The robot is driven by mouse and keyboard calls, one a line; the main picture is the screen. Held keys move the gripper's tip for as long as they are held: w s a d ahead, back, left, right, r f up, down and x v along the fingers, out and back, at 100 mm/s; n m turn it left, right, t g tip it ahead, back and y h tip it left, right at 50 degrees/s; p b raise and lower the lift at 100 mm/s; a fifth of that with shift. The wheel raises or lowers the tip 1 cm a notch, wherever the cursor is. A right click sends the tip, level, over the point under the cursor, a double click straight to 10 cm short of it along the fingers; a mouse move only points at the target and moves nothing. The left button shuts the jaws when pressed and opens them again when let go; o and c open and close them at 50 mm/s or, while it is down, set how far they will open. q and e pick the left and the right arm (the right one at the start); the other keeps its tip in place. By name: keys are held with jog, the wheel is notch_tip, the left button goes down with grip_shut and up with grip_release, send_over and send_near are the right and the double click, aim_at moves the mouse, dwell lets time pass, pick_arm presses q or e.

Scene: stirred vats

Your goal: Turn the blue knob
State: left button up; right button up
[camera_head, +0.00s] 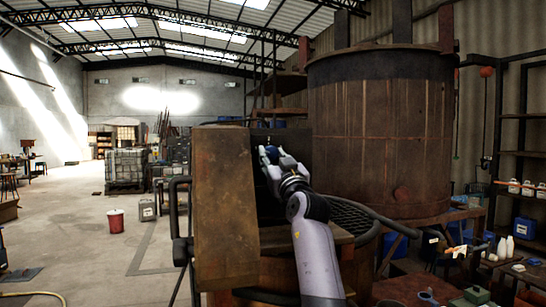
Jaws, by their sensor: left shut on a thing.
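My left arm reaches up from the bottom middle. My left gripper (268,156) is at the inner face of a rusty upright panel beside the big vat. It is shut on a small blue thing, which looks like the blue knob (271,149). The gripper's fingers hide most of the knob, so its turn angle cannot be told. My right gripper is not in view.
A large rusty vat (380,140) stands behind and right of my gripper. The rusty panel (222,210) rises close on its left. A dark grate (352,218) and a curved rail lie to the right. A cluttered bench with white bottles (505,246) is at far right. Open floor lies left.

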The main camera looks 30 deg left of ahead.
pick_arm(q)
jog(key=m+p, duration=0.1)
jog(key=m, duration=0.1)
jog(key=m+t+h+p, duration=0.1)
jog(key=m+p, duration=0.1)
jog(key=m+t+h+p, duration=0.1)
jog(key=p, duration=0.1)
jog(key=shift+s+a+r+m, duration=0.15)
jog(key=shift+r+m, duration=0.15)
jog(key=shift+m, duration=0.1)
jog(key=shift+m+t+h+p, duration=0.3)
jog(key=shift+m+h+p, duration=0.15)
jog(key=shift+m, duration=0.25)
jog(key=m+h, duration=0.1)
jog(key=m, duration=0.1)
jog(key=m+t+h, duration=0.1)
jog(key=m, duration=0.2)
jog(key=shift+s+f+p, duration=0.1)
jog(key=shift+f+p, duration=0.05)
jog(key=shift+p, duration=0.2)
jog(key=shift+m+h, duration=0.8)
jog(key=shift+m, duration=0.8)
jog(key=shift+m+h, duration=0.75)
jog(key=shift+m, duration=0.85)
jog(key=o, duration=1.1)
jog(key=shift+o, duration=0.2)
jog(key=shift+s, duration=0.15)
